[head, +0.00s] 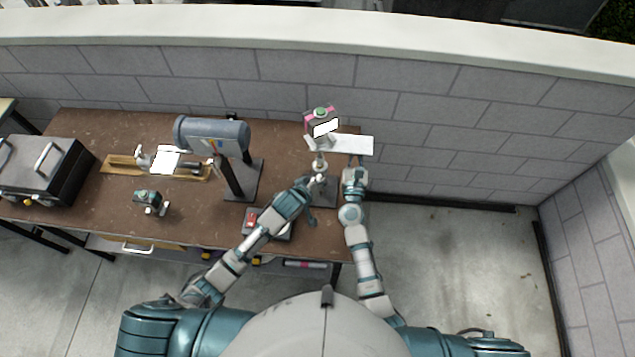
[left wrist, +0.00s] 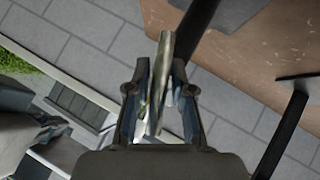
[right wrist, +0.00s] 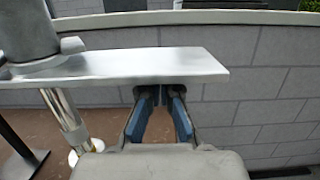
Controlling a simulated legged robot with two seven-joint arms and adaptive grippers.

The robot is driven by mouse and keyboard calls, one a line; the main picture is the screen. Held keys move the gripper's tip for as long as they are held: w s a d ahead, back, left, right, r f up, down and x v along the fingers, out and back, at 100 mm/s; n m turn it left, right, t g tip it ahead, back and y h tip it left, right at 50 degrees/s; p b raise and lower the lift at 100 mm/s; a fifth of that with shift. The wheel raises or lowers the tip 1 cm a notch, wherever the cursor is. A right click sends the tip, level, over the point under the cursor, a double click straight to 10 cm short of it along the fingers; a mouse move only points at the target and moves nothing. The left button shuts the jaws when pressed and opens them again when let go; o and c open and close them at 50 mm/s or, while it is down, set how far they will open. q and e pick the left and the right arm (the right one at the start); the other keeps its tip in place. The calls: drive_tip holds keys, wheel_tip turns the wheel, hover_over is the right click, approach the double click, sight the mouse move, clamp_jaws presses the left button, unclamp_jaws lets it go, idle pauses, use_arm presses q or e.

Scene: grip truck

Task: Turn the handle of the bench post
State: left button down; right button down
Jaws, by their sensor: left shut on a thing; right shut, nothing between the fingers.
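The bench post (head: 319,160) stands at the right end of the brown workbench. Its head carries a pink and grey box with a green top (head: 320,114) and a flat pale plate (head: 350,145) that sticks out to the right. My left gripper (head: 318,180) is at the post, shut on a metal rod-like handle (left wrist: 165,62), which runs between its fingers in the left wrist view. My right gripper (head: 356,163) is shut and empty, just in front of the plate. In the right wrist view its fingertips (right wrist: 160,92) are close to the plate's edge (right wrist: 150,65); contact is unclear.
A grey cylinder on a stand (head: 212,135) is left of the post. A red and grey item (head: 252,217) lies near my left forearm. A small teal tool (head: 148,200) and a black case (head: 48,172) are farther left. A brick wall (head: 420,105) is behind; floor at right is free.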

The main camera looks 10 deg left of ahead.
use_arm(q)
drive_tip(key=shift+s+f+m+y, duration=0.25)
drive_tip(key=shift+f+m+y, duration=0.15)
drive_tip(key=shift+y, duration=0.4)
drive_tip(key=shift+a+g, duration=0.1)
drive_tip(key=shift+g, duration=0.2)
idle(1.0)
drive_tip(key=c, duration=1)
unclamp_jaws()
drive_tip(key=shift+w+r, duration=0.15)
drive_tip(key=shift+r, duration=0.05)
drive_tip(key=shift+s+r, duration=0.2)
drive_tip(key=shift+r, duration=0.05)
drive_tip(key=v, duration=1.1)
drive_tip(key=shift+s, duration=0.2)
drive_tip(key=shift+f, duration=0.1)
